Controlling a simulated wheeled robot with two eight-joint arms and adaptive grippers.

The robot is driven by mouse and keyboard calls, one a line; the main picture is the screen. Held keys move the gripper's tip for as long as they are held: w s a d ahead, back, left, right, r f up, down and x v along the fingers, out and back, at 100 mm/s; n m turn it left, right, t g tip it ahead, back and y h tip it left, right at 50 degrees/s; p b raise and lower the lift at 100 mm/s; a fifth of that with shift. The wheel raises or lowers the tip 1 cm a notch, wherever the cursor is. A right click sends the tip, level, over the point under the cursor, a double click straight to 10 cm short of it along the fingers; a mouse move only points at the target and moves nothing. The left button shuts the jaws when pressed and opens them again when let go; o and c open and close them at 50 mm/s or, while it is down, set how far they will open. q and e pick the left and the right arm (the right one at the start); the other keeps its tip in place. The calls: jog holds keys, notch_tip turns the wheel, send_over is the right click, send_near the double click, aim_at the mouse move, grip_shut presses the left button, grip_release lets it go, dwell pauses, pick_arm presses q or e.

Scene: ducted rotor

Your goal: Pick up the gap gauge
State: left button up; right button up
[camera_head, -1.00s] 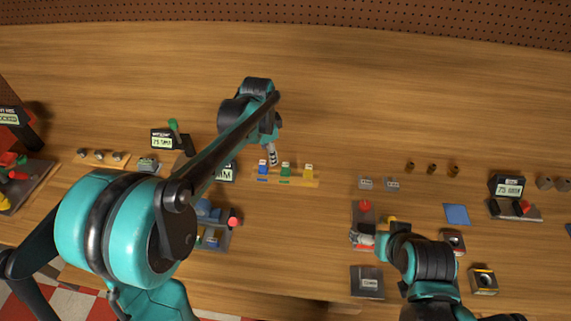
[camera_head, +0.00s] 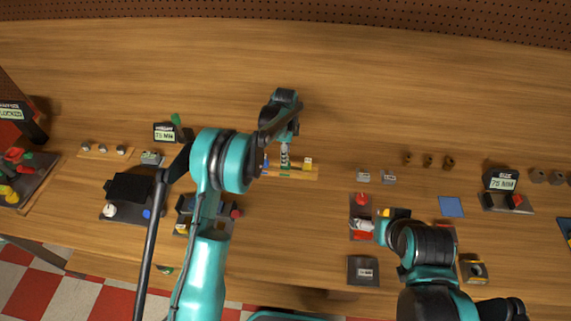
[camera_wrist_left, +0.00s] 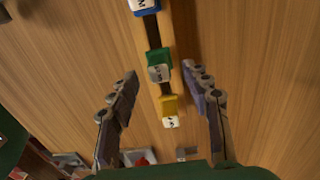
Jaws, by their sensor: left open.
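A wooden rack (camera_head: 299,174) on the bench holds three small labelled gauge blocks: blue, green and yellow. Which one is the gap gauge cannot be told. The yellow block (camera_head: 308,162) shows at the rack's right end. In the left wrist view the blue block (camera_wrist_left: 145,7), green block (camera_wrist_left: 159,65) and yellow block (camera_wrist_left: 169,112) stand in a line. My left gripper (camera_head: 284,160) is over the rack, hiding the green block in the head view. Its open fingers straddle the line near the green block, apart from it.
Small grey blocks (camera_head: 375,177) and a blue mat (camera_head: 451,207) lie right of the rack. A display stand (camera_head: 502,185) is further right. Dark fixtures (camera_head: 128,190) stand left. The bench behind the rack is clear.

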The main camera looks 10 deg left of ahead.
pick_arm(q)
notch_tip(320, 180, down, 3)
jog(key=shift+f, duration=0.1)
grip_shut()
pick_arm(e)
jog(key=shift+f, duration=0.2)
pick_arm(q)
jog(key=shift+r, duration=0.2)
